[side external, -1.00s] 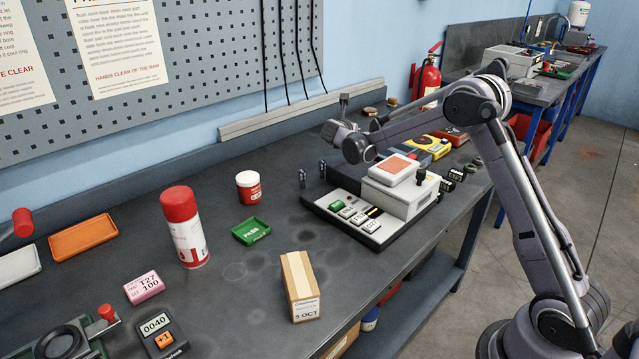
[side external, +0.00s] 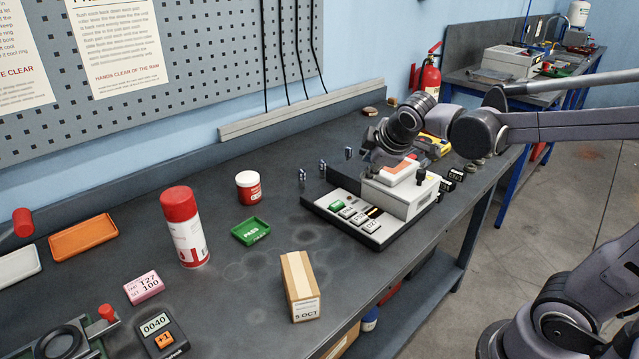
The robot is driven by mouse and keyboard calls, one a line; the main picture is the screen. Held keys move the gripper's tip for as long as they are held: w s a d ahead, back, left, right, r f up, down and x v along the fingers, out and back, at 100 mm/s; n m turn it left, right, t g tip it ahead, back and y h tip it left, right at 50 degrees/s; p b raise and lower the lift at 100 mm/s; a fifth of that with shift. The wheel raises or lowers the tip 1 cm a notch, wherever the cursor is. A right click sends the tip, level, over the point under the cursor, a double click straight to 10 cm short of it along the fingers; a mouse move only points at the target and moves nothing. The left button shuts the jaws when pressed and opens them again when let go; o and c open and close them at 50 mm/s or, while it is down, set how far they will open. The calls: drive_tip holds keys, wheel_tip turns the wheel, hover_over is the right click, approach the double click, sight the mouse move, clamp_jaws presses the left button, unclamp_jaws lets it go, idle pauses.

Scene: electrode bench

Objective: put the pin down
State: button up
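My gripper (side external: 376,150) is low over the back of the bench, behind the white boxy device (side external: 404,200) with the orange-topped lid. It is small and dark here, and the device partly hides it, so I cannot tell whether it is open or shut. No pin can be made out in it. Three small dark upright pieces (side external: 322,168) stand in a row left of and behind the device; the rightmost of them (side external: 348,153) is just left of my gripper. I cannot tell whether any is the pin.
Bench between tray and device is clear.

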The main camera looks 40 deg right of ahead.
drive_tip(key=s+a+f+m+y, duration=0.3)
drive_tip(key=s+a+f+m, duration=0.2)
drive_tip(key=s, duration=0.7)
drive_tip(key=a+m, duration=0.2)
drive_tip(key=a, duration=0.1)
drive_tip(key=shift+a+m+y, duration=0.3)
drive_tip(key=shift+a+y, duration=0.05)
drive_tip(key=shift+y, duration=0.05)
